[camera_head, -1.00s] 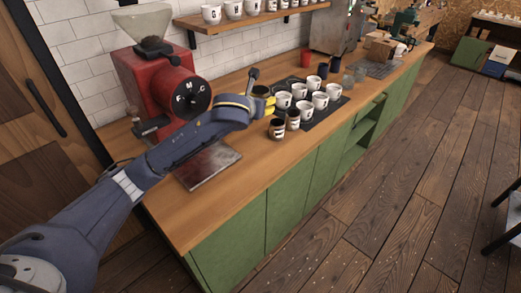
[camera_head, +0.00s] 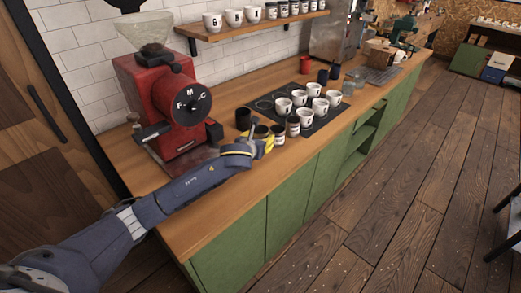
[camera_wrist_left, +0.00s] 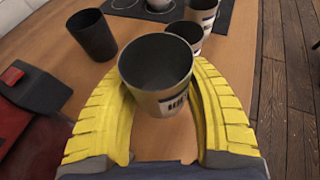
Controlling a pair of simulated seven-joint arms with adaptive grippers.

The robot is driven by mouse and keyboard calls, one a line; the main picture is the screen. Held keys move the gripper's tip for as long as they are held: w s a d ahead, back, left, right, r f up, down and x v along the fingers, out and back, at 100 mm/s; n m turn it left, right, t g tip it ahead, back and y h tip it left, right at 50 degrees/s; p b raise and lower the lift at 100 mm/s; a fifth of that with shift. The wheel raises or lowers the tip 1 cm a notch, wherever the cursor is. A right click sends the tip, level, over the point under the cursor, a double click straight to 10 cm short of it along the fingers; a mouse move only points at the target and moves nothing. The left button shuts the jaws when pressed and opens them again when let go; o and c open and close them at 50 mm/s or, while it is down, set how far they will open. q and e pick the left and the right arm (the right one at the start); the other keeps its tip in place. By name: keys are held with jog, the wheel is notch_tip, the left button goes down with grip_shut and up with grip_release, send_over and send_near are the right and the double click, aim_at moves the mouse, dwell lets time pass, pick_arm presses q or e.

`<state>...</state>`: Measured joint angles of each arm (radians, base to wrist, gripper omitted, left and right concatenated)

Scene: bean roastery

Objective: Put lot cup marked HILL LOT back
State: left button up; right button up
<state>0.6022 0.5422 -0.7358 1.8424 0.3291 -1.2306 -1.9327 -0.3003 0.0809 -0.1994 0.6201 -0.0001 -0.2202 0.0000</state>
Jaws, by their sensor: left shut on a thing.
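My left gripper (camera_head: 262,143) is over the counter, right of the red grinder. Its yellow fingers are shut on a grey lot cup (camera_head: 262,131), which is upright and looks empty. In the left wrist view the held cup (camera_wrist_left: 155,68) has a pale label with dark marks I cannot read. Two similar labelled cups (camera_head: 278,133) (camera_head: 293,127) stand just to its right. I cannot tell which cup is marked HILL LOT, nor whether the held cup touches the counter. My right gripper is not in view.
A black cup (camera_head: 243,119) stands close behind the held cup. White cups (camera_head: 306,117) stand on a dark mat (camera_head: 325,118), whose left end has bare ring marks. The red grinder (camera_head: 165,100) is at left. A wall shelf (camera_head: 250,27) holds cups and small jars.

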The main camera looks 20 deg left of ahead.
pick_arm(q)
jog(key=shift+f, duration=2.5)
jog(key=shift+f, duration=0.1)
jog(key=o, duration=1.2)
jog(key=v, duration=1.2)
jog(key=shift+d, duration=0.1)
